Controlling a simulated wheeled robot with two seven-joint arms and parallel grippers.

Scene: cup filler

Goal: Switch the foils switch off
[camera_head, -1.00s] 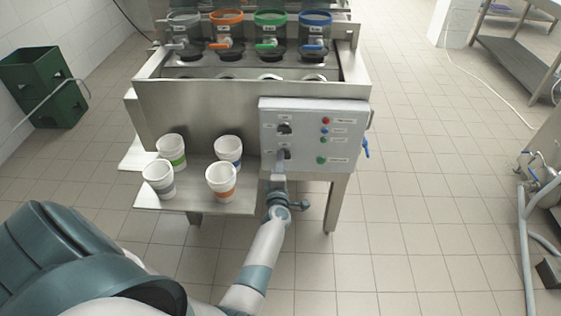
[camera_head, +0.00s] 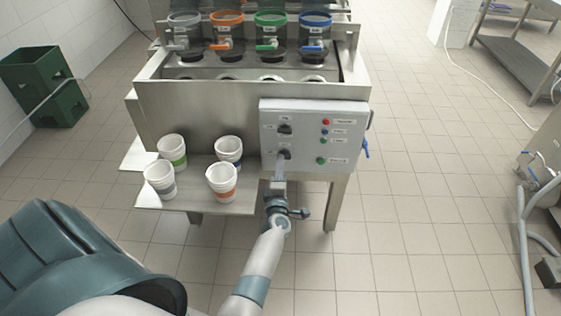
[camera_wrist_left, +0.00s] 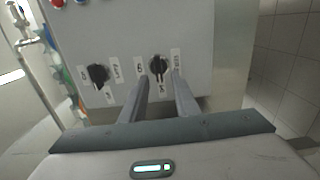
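The grey control panel (camera_head: 303,140) on the front of the steel machine carries two black rotary switches. The upper switch (camera_head: 285,129) shows clear of my arm; it is the left knob (camera_wrist_left: 97,75) in the left wrist view. My left gripper (camera_head: 280,162) is at the lower switch (camera_head: 285,153) and partly covers it. In the left wrist view my left gripper (camera_wrist_left: 161,77) is open, its fingertips apart on either side of the lower switch (camera_wrist_left: 159,66), whose handle stands upright in that picture. Whether they touch it, I cannot tell. The small labels are not clearly readable. My right gripper is not in view.
Several white cups with coloured bands, such as the orange-banded cup (camera_head: 222,180), stand on the steel shelf (camera_head: 150,199) left of my left gripper. Coloured buttons (camera_head: 325,122) sit right of the switches. A green crate (camera_head: 42,85) stands far left.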

